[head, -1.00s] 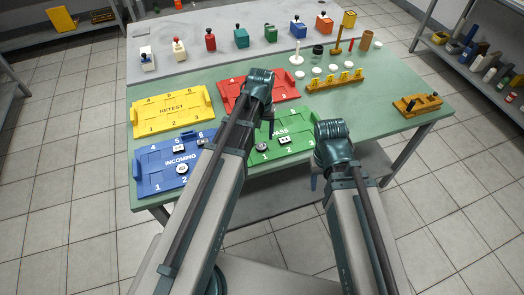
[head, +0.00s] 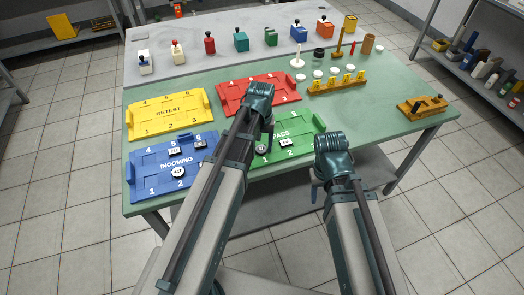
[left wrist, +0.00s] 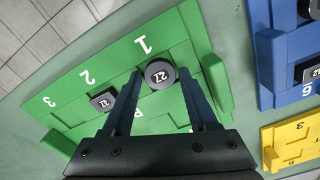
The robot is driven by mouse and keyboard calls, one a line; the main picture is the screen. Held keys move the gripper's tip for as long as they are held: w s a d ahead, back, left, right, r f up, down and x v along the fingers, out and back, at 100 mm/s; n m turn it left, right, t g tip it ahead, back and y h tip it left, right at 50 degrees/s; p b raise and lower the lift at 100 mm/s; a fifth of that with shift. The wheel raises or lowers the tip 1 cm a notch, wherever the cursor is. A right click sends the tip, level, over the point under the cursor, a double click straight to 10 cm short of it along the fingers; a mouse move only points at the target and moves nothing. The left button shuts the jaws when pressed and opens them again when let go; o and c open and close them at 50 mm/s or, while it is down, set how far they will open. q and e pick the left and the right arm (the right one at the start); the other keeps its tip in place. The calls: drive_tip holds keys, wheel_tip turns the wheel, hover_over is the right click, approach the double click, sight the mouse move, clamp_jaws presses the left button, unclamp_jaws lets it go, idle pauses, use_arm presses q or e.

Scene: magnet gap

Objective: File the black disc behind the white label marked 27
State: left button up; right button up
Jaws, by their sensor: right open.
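A round dark disc (left wrist: 160,74) with the mark 27 lies on the green PASS tray (left wrist: 62,88) by the number 1. It also shows small in the head view (head: 261,149). My left gripper (left wrist: 159,72) is above the tray with its fingers open, one on each side of the disc. Narrow gaps show, and I cannot tell whether it touches. In the head view, my left gripper (head: 268,126) is partly hidden by its arm. My right gripper (head: 317,188) is open and empty, off the table's front edge. No separate white label marked 27 is readable.
A dark block (left wrist: 104,101) sits by number 2 on the green tray. Blue INCOMING (head: 150,185), yellow RETEST (head: 140,120) and red (head: 232,100) trays surround it.

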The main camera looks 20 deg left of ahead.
sight(261, 149)
use_arm(q)
clamp_jaws()
drive_tip(key=shift+r+p, duration=2.5)
wheel_tip(261, 149, up, 4)
drive_tip(key=p, duration=0.3)
drive_tip(key=shift+f+p, duration=0.2)
drive_tip(key=shift+p, duration=0.15)
